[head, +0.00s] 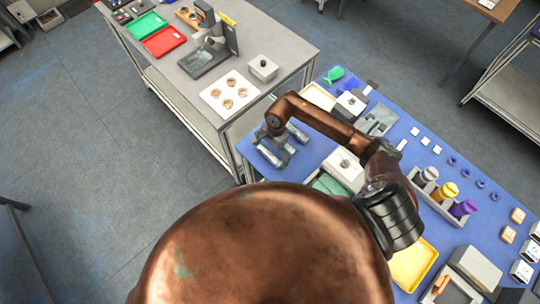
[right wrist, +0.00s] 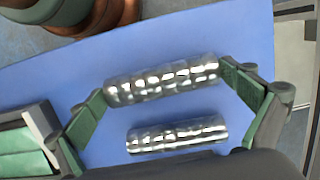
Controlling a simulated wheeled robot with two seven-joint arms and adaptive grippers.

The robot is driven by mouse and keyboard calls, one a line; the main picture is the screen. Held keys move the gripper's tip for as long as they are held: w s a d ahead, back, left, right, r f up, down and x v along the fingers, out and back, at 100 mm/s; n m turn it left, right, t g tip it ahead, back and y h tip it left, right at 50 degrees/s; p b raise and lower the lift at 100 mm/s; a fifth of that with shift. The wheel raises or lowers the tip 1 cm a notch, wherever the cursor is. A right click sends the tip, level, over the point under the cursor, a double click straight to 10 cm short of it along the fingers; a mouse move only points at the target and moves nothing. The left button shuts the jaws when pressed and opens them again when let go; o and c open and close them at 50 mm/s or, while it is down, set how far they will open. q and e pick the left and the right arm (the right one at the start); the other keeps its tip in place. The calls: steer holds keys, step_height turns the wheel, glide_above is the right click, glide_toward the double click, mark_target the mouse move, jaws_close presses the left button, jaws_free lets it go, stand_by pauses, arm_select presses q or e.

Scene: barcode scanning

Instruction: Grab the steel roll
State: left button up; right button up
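Two shiny steel rolls lie side by side on the blue table top in the right wrist view, the upper roll (right wrist: 163,79) and the lower roll (right wrist: 177,135). My right gripper (head: 283,147) is over the left end of the blue table in the head view. In the wrist view its green-padded fingers are spread wide. The fingertips appear at the two ends of the upper roll; whether they touch it I cannot tell. The lower roll lies nearer the gripper's base in the picture. In the head view I cannot clearly separate the rolls from the gripper. My left gripper is out of view.
The blue table (head: 405,125) carries a rack with several coloured bottles (head: 446,190), a yellow tray (head: 412,265) and small boxes. A grey table (head: 277,45) holds a white plate (head: 229,93), a red tray (head: 164,41) and a green tray (head: 147,26). Open floor lies left.

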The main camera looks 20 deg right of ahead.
steer(key=c, duration=1.1)
steer(key=shift+r, duration=0.1)
steer(key=shift+c, duration=0.2)
